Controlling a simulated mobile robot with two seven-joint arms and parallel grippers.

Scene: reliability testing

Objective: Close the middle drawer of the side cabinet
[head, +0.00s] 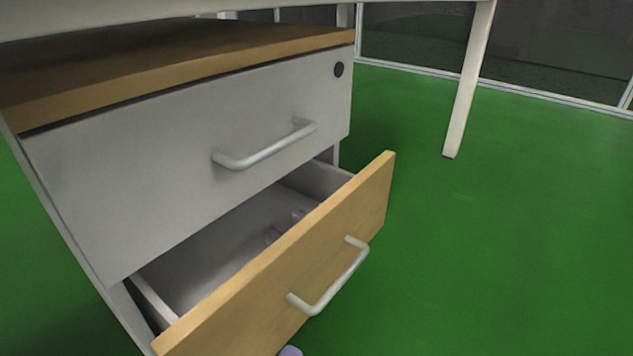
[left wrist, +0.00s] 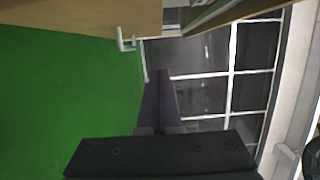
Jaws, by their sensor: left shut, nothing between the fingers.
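The side cabinet (head: 185,125) stands under a white desk, with a wooden top and a grey upper drawer that is shut. Its middle drawer (head: 290,262) has a wooden front and is pulled well out, so its grey inside shows. The drawer's pale bar handle (head: 335,280) is on the front. In the left wrist view the wooden front (left wrist: 70,14) and handle (left wrist: 125,40) are at the top. My left gripper (left wrist: 162,76) has purple fingers, shut and empty, apart from the handle. A small purple tip (head: 290,351) shows at the head view's bottom edge. My right gripper is not in view.
A white desk leg (head: 468,85) stands on the green floor right of the cabinet. The floor (head: 500,240) in front of the drawer is clear. A framed glass wall (head: 500,45) is behind. Small unclear items (head: 285,228) lie inside the drawer.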

